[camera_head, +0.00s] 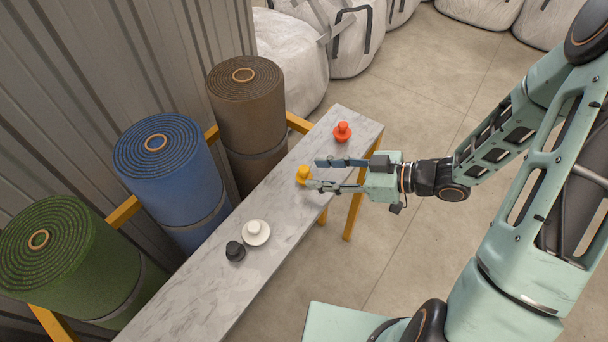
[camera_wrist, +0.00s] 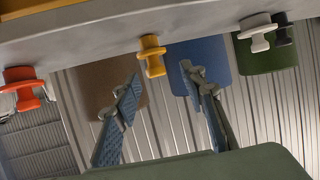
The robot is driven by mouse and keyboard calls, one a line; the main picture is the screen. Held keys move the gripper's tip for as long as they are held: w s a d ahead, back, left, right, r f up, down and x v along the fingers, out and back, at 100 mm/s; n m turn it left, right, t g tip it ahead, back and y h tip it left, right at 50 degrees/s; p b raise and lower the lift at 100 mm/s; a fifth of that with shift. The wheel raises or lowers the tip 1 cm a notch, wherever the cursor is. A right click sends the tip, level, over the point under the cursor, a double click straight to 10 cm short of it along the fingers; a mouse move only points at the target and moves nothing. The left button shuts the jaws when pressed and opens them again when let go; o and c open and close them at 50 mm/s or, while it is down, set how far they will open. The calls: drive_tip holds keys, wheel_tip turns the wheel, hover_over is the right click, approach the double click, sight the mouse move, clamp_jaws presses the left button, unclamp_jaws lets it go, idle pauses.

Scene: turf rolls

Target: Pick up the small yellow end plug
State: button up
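The small yellow end plug (camera_head: 303,174) stands on the marble-topped bench (camera_head: 268,199), near its right edge. It also shows in the wrist view (camera_wrist: 151,55), upper middle, with a flange and a knob. My gripper (camera_head: 315,174) reaches in from the right, its two fingers spread. In the head view the plug is at the fingertips; one fingertip overlaps its lower right edge. In the wrist view the plug appears just beyond the gap between the fingers (camera_wrist: 160,78). The gripper holds nothing. I cannot tell whether a finger touches the plug.
An orange-red plug (camera_head: 342,132) stands farther back on the bench. A white plug (camera_head: 256,232) and a black plug (camera_head: 235,251) stand nearer the front. Green (camera_head: 70,262), blue (camera_head: 170,180) and brown (camera_head: 247,120) turf rolls line the bench's left side. White bags lie behind.

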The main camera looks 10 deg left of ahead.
sight(304, 168)
drive_tip(key=x, duration=0.5)
drive_tip(key=shift+w+a, duration=0.1)
drive_tip(key=shift+w, duration=0.25)
clamp_jaws()
